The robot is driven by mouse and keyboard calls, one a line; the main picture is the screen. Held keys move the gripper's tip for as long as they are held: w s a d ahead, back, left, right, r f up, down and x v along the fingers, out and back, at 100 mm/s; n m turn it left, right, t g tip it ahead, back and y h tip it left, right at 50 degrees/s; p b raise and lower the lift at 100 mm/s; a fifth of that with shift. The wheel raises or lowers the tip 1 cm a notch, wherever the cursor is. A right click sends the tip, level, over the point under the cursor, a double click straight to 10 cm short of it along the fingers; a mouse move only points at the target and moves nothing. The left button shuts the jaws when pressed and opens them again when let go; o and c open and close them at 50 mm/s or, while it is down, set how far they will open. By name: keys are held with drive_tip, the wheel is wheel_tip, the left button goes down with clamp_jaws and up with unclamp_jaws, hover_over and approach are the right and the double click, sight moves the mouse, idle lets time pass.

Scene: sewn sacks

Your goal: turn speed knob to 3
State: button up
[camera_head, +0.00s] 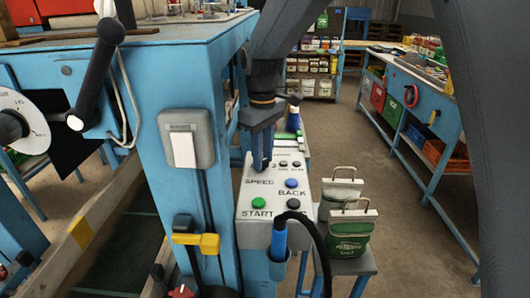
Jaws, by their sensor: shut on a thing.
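My gripper (261,163) points down at the upper left of the pale control panel (247,222), just above the word SPEED. Its blue fingers are shut on the speed knob, which they and the gripper body hide. The knob's pointer and scale numbers cannot be read. The panel has a green button (258,202) marked START, a blue button (291,183) marked BACK and a black button (293,204). Two small dark controls (290,163) sit right of my gripper.
A blue-handled tool (279,238) with black cable hangs before the panel. Green-and-white sacks (348,230) stand right. Floor farther right is clear.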

drive_tip(key=shift+w+a+r+m+p, duration=0.1)
drive_tip(key=shift+m+p, duration=0.15)
drive_tip(key=shift+m, duration=0.55)
drive_tip(key=shift+r+m+p, duration=0.1)
drive_tip(key=shift+m+p, duration=0.1)
drive_tip(key=shift+m, duration=0.6)
drive_tip(key=o, duration=1.1)
drive_tip(key=shift+f, duration=0.15)
drive_tip(key=shift+c, duration=0.2)
wheel_tip(320, 180, up, 7)
drive_tip(key=shift+r+b, duration=0.15)
drive_tip(key=shift+b, duration=1)
drive_tip(key=shift+r, duration=0.3)
